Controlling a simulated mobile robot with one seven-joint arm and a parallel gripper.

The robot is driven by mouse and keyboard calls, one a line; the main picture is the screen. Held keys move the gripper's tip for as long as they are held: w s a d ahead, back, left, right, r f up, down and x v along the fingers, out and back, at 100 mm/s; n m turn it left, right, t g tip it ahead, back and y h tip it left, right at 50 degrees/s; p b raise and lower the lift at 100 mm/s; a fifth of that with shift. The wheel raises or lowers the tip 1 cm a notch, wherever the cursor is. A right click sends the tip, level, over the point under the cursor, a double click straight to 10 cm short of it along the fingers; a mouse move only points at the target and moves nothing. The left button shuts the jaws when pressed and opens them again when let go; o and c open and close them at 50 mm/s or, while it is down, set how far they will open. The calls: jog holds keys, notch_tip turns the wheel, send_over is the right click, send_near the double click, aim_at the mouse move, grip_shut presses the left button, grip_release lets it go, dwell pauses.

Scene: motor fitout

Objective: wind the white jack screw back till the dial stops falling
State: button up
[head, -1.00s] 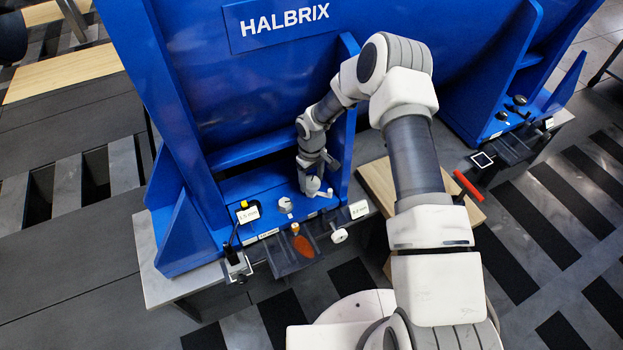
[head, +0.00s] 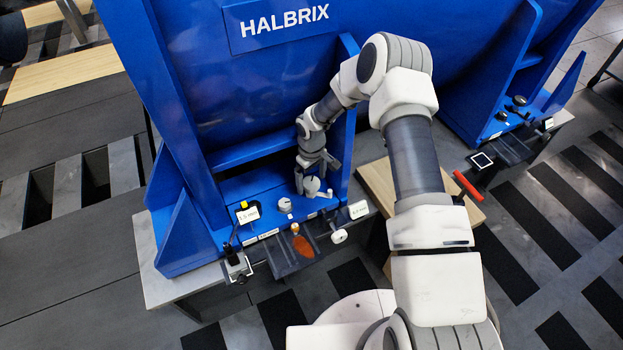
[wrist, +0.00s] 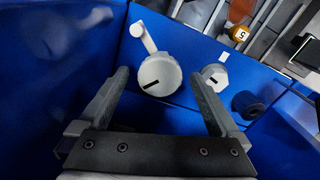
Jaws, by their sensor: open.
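The white jack screw (head: 312,186) stands on the blue foot of the machine, with a white crank arm and handle at its side. In the wrist view its round head (wrist: 160,75) bears a short black mark, and the handle points to the upper left. My gripper (head: 316,174) is open above it. In the wrist view the fingertips (wrist: 158,72) lie on either side of the head, apart from it as far as I can tell. A small white display (head: 359,210) shows a reading in mm, too small to read surely.
A smaller white screw (head: 285,204) stands to the left; it also shows in the wrist view (wrist: 215,77). Another white tag (head: 248,213) is farther left. An orange-capped part (head: 295,228) and a white knob (head: 339,236) are at the front edge. A blue upright wall stands close behind.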

aim_at(312, 182)
jog(key=shift+r, duration=0.1)
notch_tip(312, 182, up, 7)
jog(key=p, duration=0.2)
jog(key=shift+r+p, duration=0.2)
jog(key=shift+p, duration=0.2)
dwell(1.6)
